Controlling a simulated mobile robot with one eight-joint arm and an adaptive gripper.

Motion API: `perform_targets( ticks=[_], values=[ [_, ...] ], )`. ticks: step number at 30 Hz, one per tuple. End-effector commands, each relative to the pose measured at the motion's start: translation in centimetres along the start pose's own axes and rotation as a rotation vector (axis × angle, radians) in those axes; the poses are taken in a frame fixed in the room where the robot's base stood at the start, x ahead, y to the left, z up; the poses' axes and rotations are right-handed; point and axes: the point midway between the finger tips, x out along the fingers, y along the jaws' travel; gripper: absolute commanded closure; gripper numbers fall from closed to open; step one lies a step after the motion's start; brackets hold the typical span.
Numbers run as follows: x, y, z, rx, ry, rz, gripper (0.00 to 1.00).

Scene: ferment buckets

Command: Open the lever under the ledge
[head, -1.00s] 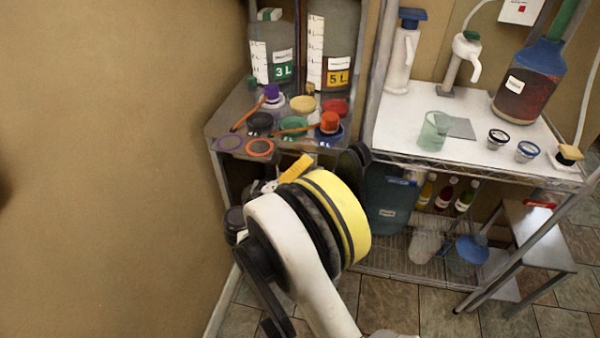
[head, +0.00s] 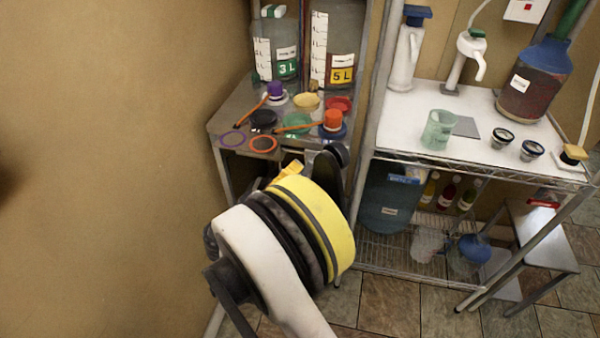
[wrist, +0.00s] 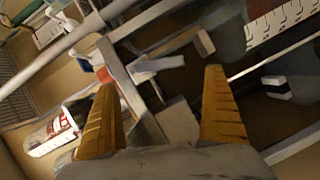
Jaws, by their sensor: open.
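The steel ledge (head: 222,121) with jars and lids on top stands against the wall in the head view. The space under it is mostly hidden by my arm. In the wrist view my gripper (wrist: 160,80) is open, with its two orange fingers wide apart and nothing held. A pale grey, handle-like piece (wrist: 157,65) shows beyond and between the fingertips, seemingly apart from them. It may be the lever, but I cannot tell for certain. In the head view an orange-yellow finger of my gripper (head: 291,169) shows just below the ledge's front edge.
Large bottles marked 3 L (head: 278,55) and 5 L (head: 337,60) stand on the ledge. A metal post (head: 367,130) separates it from the white-topped rack (head: 405,118) at right. A steel step stool (head: 540,235) stands on the tiled floor. In the wrist view a labelled container (wrist: 52,137) lies left.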

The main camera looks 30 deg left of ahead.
Motion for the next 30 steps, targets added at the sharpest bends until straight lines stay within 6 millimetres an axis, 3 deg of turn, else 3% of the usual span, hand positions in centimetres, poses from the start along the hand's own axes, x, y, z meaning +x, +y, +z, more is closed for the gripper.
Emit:
perform_targets(
  ticks=[3,10,26,30],
  values=[
    [-2.6,0.0,-0.1,0.0,0.003,-0.001,0.0],
    [-5.3,0.0,0.0,0.001,0.0,0.0,0.0],
    [-5.6,0.0,0.0,0.0,0.0,0.0,0.0],
    [-4.7,0.8,0.4,0.003,-0.018,-0.013,0.0]
  ],
)
